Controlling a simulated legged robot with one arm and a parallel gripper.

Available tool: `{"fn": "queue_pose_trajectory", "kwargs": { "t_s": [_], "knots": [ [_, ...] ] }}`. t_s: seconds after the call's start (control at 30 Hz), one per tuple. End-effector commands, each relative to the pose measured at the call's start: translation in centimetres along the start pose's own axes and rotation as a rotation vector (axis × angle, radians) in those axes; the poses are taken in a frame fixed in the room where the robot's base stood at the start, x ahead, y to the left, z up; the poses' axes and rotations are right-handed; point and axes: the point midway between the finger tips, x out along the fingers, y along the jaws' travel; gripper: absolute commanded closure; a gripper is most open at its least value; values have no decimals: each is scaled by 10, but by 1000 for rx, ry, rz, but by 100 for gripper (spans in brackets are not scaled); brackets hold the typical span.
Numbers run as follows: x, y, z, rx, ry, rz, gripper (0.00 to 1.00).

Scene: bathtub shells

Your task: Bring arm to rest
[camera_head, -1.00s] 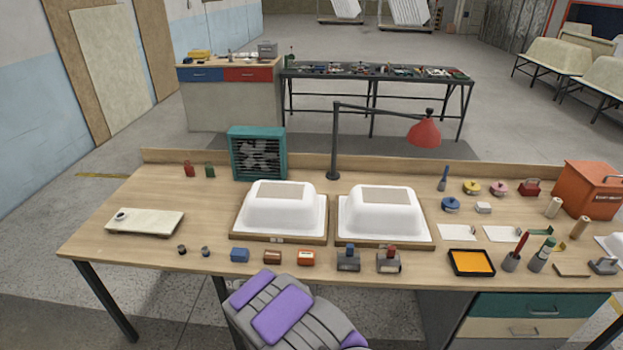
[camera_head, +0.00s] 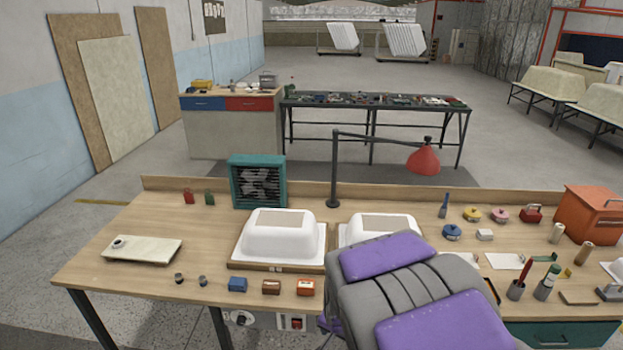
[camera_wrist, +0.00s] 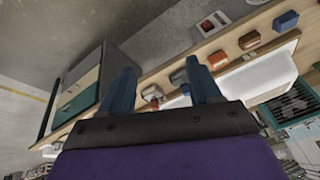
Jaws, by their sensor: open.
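My gripper (camera_wrist: 160,98) shows in the wrist view as two dark blue fingers held apart with nothing gripped between them. Beyond the fingers, the bench edge and small blocks on it show at a tilt. In the head view my grey and purple arm rises from the bottom edge at the right of centre. It hides most of the right white tub shell (camera_head: 379,228) and part of the bench front. My gripper itself cannot be made out in the head view. The left white tub shell (camera_head: 278,237) sits on its wooden base in full view.
The wooden bench (camera_head: 150,215) holds a teal fan (camera_head: 258,182), a red lamp (camera_head: 424,160), a cream board (camera_head: 142,249) and an orange toolbox (camera_head: 590,214). Small blocks, including a blue block (camera_head: 237,285), line the front edge. The bench's left part has bare room.

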Motion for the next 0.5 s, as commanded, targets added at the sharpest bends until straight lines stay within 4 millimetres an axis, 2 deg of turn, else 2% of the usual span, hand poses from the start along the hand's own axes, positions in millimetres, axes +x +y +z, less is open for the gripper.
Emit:
{"fn": "queue_pose_trajectory", "kwargs": {
  "t_s": [0.1, 0.27, 0.5],
  "knots": [
    [-36, 25, 18, -59, -62, 18, 37],
    [-78, 62, 52, -152, -162, 47, 37],
    [-138, 117, 111, -300, -306, 77, 37]
  ]
}}
